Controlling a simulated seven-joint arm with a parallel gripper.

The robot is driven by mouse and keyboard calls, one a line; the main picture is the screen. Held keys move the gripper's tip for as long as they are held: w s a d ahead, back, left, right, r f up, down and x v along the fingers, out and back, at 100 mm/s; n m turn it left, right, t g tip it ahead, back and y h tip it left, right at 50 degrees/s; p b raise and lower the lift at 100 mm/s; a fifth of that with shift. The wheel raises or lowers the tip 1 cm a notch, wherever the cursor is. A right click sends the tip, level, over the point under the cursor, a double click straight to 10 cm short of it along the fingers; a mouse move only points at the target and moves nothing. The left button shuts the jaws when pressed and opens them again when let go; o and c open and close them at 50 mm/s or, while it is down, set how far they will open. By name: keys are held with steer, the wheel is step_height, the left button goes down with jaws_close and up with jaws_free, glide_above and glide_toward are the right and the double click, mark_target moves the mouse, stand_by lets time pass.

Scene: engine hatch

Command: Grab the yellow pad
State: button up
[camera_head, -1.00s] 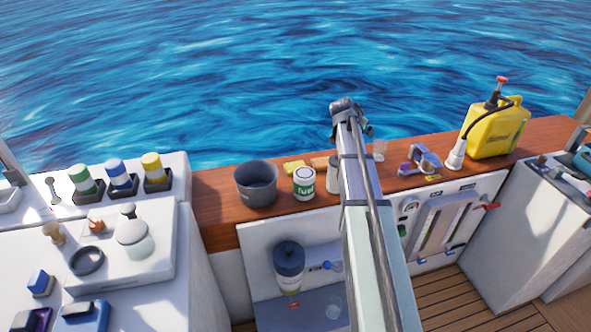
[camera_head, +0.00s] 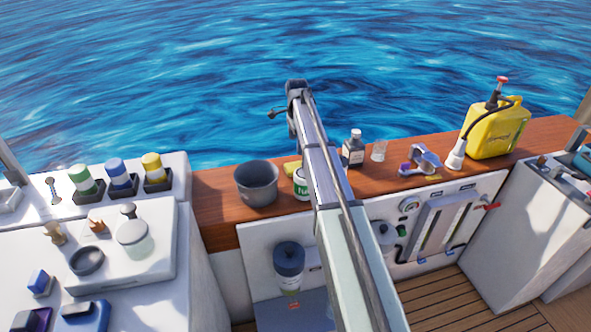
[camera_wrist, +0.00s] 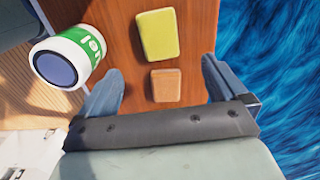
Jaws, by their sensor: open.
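The yellow pad (camera_head: 292,168) lies on the wooden ledge between the grey pot and the arm in the head view, partly hidden. In the wrist view the yellow pad (camera_wrist: 158,36) lies flat, ahead of the fingers. My gripper (camera_wrist: 160,70) is open and empty above the ledge, its fingers spread wide to either side. A tan-orange block (camera_wrist: 166,85) lies nearer, in the gap between the fingers as seen from the wrist. In the head view my arm hides this block, and the fingers are not clear.
A white and green fuel can (camera_wrist: 65,57) stands left of the yellow pad, close to the left finger. A grey pot (camera_head: 257,183) stands further left. A dark bottle (camera_head: 353,148), clear glass (camera_head: 379,150) and yellow jerrycan (camera_head: 497,130) stand rightward. Water lies beyond the ledge.

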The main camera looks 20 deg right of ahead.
mark_target(296, 166)
step_height(296, 166, down, 11)
steer(key=shift+f, duration=0.15)
stand_by(0.5)
steer(key=shift+c, duration=0.5)
steer(key=c, duration=1)
